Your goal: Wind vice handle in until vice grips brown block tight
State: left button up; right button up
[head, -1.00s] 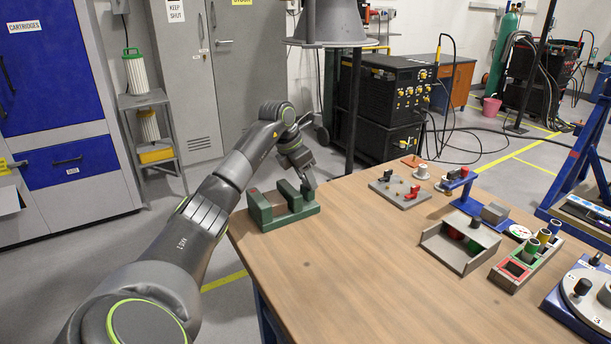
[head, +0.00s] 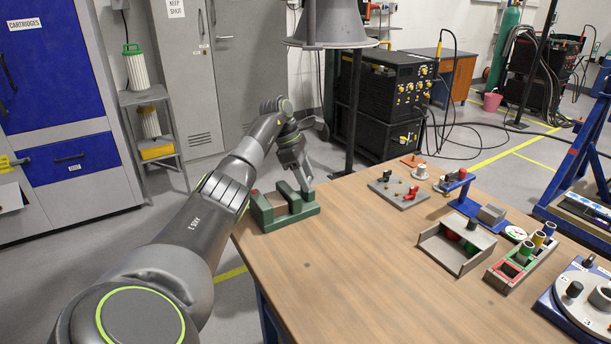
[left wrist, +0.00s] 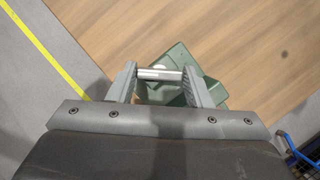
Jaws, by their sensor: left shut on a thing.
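The green vice (head: 291,222) stands at the left corner of the wooden table in the head view, with upright jaws. A little brown shows between the jaws, seemingly the brown block (head: 279,211); most of it is hidden. My left gripper (head: 304,187) reaches down to the right end of the vice. In the left wrist view my left gripper (left wrist: 160,76) has its fingers at both ends of a silver handle bar (left wrist: 158,73), with the green vice (left wrist: 180,62) below. I cannot tell how tightly the jaws touch the block. My right gripper is not in view.
On the table (head: 350,260), a grey plate with knobs (head: 399,190), a grey open tray (head: 456,248), a colored-cup rack (head: 522,260) and a round dial jig (head: 585,300) stand to the right. The table's middle and front are clear.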

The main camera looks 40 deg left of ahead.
pick_arm(q)
jog(key=shift+w+r+m, duration=0.1)
jog(key=shift+m, duration=0.5)
jog(key=shift+g, duration=0.3)
jog(key=o, duration=1)
jog(key=shift+p+v, duration=2.5)
jog(key=shift+v, duration=6.15)
jog(key=shift+a, duration=0.1)
